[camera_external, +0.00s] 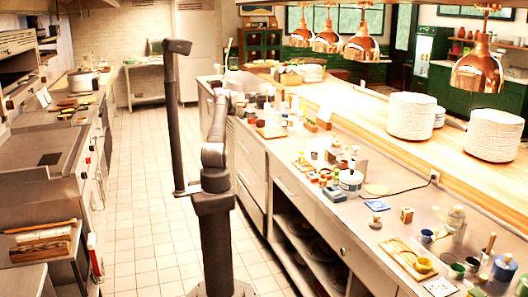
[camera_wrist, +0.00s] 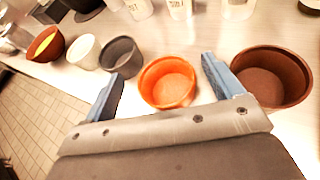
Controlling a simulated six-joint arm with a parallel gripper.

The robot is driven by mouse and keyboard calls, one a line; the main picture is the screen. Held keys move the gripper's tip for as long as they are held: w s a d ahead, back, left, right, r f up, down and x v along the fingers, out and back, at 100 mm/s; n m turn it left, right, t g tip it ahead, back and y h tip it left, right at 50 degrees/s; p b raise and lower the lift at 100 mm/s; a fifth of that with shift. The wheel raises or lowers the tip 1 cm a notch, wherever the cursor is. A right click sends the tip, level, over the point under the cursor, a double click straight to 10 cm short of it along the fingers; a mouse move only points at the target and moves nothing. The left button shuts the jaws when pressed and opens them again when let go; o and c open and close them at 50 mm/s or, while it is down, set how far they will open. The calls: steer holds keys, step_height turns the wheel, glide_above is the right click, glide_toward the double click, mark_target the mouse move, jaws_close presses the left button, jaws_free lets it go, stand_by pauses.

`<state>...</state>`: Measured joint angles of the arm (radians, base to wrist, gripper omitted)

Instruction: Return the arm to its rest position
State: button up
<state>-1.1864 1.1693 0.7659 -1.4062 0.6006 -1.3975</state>
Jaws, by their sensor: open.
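My gripper (camera_wrist: 161,70) is open and its two blue fingers are spread apart in the wrist view. An orange bowl (camera_wrist: 167,82) shows between and beyond the fingertips, and I cannot tell how far below them it is. Nothing is held. In the external view my dark arm rises from its base at the bottom centre, with a tall upright link at the left; I cannot make out the gripper's fingers there.
A brown bowl (camera_wrist: 270,78) is close to the right finger. A grey cup (camera_wrist: 121,56), a white cup (camera_wrist: 84,52) and a brown bowl with yellow inside (camera_wrist: 46,44) stand left. The long counter (camera_external: 395,215) holds many small items; the tiled aisle (camera_external: 140,215) is clear.

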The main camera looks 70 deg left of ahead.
step_height(320, 180, down, 3)
steer(key=shift+r, duration=0.1)
steer(key=v, duration=1.2)
steer(key=x, duration=1.2)
steer(key=shift+w, duration=0.1)
steer(key=r, duration=0.4)
steer(key=shift+w+d+r, duration=0.15)
steer(key=shift+d+r, duration=0.05)
steer(key=shift+r, duration=0.2)
steer(key=w+d+r, duration=0.5)
steer(key=d+r, duration=0.2)
steer(key=d, duration=0.3)
steer(key=w+d+f+m+t+h, duration=0.1)
steer(key=w+d+m+h, duration=0.15)
steer(key=d, duration=0.75)
steer(key=w+d+m+t+h, duration=0.1)
steer(key=w+d+m+h, duration=0.2)
steer(key=d, duration=0.8)
steer(key=s+d+m+g+h, duration=0.1)
steer(key=s+d+m+h, duration=0.1)
steer(key=d, duration=1.4)
steer(key=s+d+m+h, duration=0.2)
steer(key=d+m+h, duration=0.3)
steer(key=d, duration=1.2)
steer(key=shift+g+h, duration=0.4)
steer(key=shift+h, duration=0.25)
